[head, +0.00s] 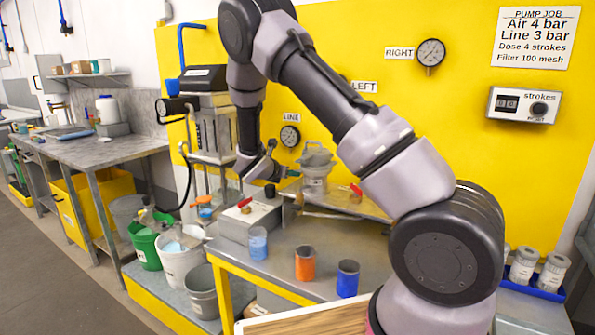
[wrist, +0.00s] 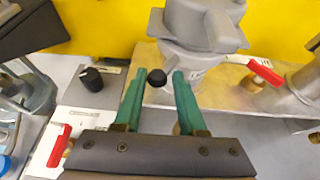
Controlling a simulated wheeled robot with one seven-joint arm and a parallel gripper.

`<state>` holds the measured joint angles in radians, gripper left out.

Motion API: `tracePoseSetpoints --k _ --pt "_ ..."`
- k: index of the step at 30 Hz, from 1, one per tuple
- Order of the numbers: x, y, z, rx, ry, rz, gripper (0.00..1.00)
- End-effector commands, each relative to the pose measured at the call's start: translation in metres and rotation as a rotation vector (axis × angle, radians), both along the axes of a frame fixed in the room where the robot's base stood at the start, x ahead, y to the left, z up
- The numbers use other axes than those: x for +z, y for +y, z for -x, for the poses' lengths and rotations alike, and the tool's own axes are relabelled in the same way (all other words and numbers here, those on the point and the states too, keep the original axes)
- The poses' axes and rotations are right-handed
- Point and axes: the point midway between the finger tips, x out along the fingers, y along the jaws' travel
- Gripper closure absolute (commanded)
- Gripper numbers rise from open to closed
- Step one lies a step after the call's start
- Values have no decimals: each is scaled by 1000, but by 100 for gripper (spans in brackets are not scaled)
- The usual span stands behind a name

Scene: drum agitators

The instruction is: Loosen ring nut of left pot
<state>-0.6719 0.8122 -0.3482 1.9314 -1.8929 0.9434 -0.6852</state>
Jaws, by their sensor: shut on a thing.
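In the wrist view my gripper (wrist: 157,73) has its two green fingers on either side of a small black ball knob (wrist: 157,77), shut on it. The rod and ring nut that the knob may belong to are not clear. A grey lidded pot (wrist: 190,50) stands just beyond the right finger, with clamp-like parts on its lid. In the head view this pot (head: 315,172) stands right of my gripper (head: 268,176), on the bench behind the grey box.
A grey box (head: 250,218) with a red lever stands in front. A second red-handled valve (wrist: 264,72) is right of the pot. Blue and orange cups (head: 306,263) stand at the bench's front. Buckets (head: 181,262) stand lower left. Yellow wall (head: 480,140) with gauges is behind.

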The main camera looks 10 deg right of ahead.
Motion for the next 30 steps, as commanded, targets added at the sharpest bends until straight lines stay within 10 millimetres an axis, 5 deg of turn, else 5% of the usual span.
tracePoseSetpoints --k 30 --pt "1 -17 37 2 -1 0 85"
